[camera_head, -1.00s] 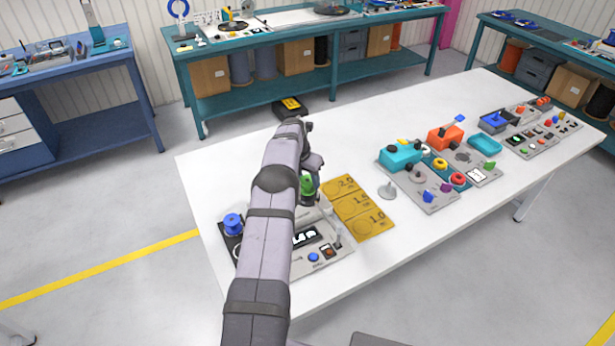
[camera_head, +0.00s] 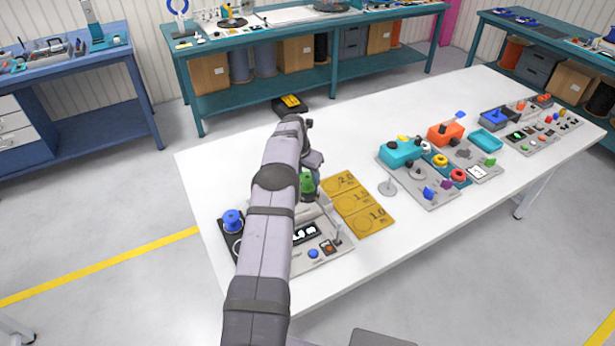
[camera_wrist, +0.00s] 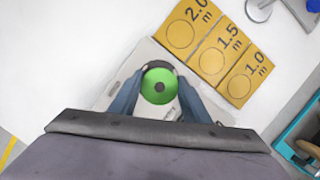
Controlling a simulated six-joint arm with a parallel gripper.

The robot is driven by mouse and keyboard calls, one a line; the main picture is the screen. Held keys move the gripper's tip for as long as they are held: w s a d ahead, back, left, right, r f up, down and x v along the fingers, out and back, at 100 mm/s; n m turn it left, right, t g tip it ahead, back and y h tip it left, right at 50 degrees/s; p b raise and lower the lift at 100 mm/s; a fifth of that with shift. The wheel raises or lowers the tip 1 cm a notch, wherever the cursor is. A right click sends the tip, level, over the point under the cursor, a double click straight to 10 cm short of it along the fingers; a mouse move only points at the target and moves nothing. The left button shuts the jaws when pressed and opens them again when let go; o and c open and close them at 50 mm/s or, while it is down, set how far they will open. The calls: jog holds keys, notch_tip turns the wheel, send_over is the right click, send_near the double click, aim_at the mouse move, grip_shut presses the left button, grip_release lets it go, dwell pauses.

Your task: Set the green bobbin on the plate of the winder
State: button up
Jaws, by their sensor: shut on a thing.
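The green bobbin (camera_wrist: 159,86) is held between the two fingers of my gripper (camera_wrist: 158,92) in the wrist view, seen from above with its dark centre hole. My gripper is shut on it. In the head view the green bobbin (camera_head: 307,183) shows just right of my arm, above the winder. The winder (camera_head: 325,250) is a grey panel with a display, a blue button and a red switch. Its plate is hidden by my arm and the bobbin, and I cannot tell whether the bobbin touches it.
A blue bobbin (camera_head: 232,220) stands at the winder's left end. Yellow mats marked 2.0, 1.5 and 1.0 (camera_head: 366,221) lie to the right. Farther right is a grey board (camera_head: 432,199) with coloured parts. The white table (camera_head: 235,165) is clear at the back left.

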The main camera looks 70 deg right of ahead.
jog(key=shift+f, duration=0.1)
jog(key=shift+f+b, duration=0.9)
jog(key=shift+f, duration=0.15)
jog(key=o, duration=1.2)
jog(key=shift+r, duration=0.1)
jog(key=shift+r+p, duration=2.35)
jog(key=shift+r, duration=1.55)
